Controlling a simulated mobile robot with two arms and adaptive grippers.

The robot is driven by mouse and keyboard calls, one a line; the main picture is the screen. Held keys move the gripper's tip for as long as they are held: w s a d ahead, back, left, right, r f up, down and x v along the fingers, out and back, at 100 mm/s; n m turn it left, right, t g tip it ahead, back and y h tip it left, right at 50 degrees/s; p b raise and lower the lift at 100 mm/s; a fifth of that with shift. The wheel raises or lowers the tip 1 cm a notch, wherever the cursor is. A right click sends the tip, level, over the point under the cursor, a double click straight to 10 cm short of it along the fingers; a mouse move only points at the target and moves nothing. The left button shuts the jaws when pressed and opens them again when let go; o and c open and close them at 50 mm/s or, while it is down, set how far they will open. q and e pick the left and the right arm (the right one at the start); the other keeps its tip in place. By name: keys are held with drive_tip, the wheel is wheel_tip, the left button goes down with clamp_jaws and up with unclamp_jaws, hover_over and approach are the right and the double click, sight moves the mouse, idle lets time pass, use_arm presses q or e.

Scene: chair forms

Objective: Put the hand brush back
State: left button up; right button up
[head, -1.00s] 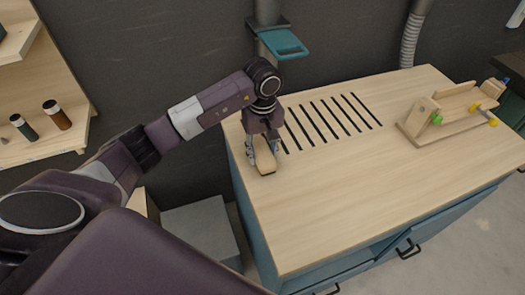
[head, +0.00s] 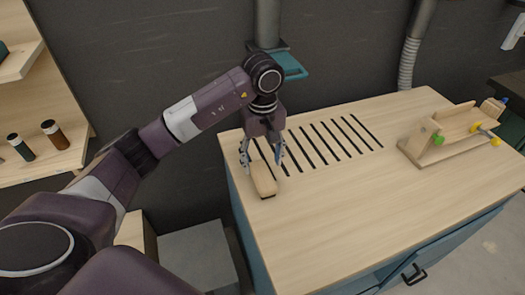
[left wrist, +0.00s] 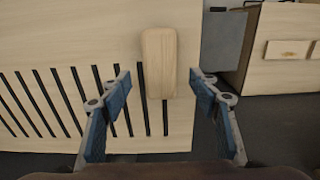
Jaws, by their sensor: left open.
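The hand brush (head: 263,179), a pale wooden block with a dark underside, lies on the workbench top (head: 340,200) near its left edge, beside the slots. My left gripper (head: 262,155) is open above the brush's far part, one finger on each side. In the left wrist view the brush (left wrist: 158,62) lies between and beyond the open fingertips (left wrist: 160,76), with gaps on both sides. My right gripper is not in view.
Black slots (head: 325,140) run across the bench's back left. A wooden fixture with green and yellow knobs (head: 450,135) stands at the right. A teal bracket (head: 290,66) is on a post behind. Shelves with bottles (head: 55,134) are at far left. The bench's front is clear.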

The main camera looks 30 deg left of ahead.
sight(262, 175)
use_arm(q)
wheel_tip(262, 175, up, 6)
drive_tip(key=shift+s+f, duration=0.1)
idle(0.7)
